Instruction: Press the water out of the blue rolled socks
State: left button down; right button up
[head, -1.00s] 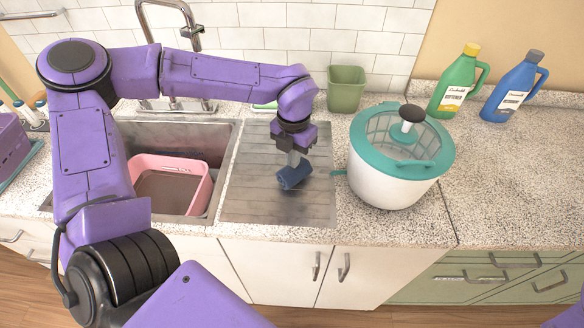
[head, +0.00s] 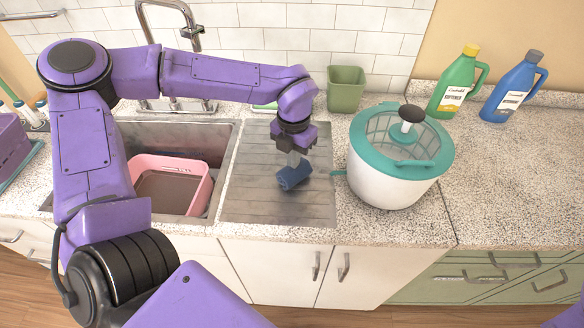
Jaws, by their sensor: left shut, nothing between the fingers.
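The blue rolled socks (head: 293,178) lie on the grey ribbed drainboard (head: 262,206), right of the sink. My left gripper (head: 294,160) points down over the socks, its fingers shut with nothing between them. The fingertips are at the top of the roll; whether they press on it or just hover is too small to tell. No water shows clearly around the socks. My right gripper is not in view.
A pink basin (head: 195,181) sits in the sink. A white and teal salad spinner (head: 395,172) stands close to the right of the drainboard. A green cup (head: 345,90) stands behind. A green bottle (head: 455,85) and a blue bottle (head: 512,90) stand back right. The right counter is clear.

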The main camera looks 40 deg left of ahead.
pick_arm(q)
jog(key=shift+s+f, duration=0.2)
jog(key=shift+f, duration=0.1)
notch_tip(320, 180, up, 8)
jog(key=p, duration=0.7)
jog(key=shift+w+r, duration=0.15)
jog(key=shift+w, duration=0.05)
jog(key=shift+w, duration=0.1)
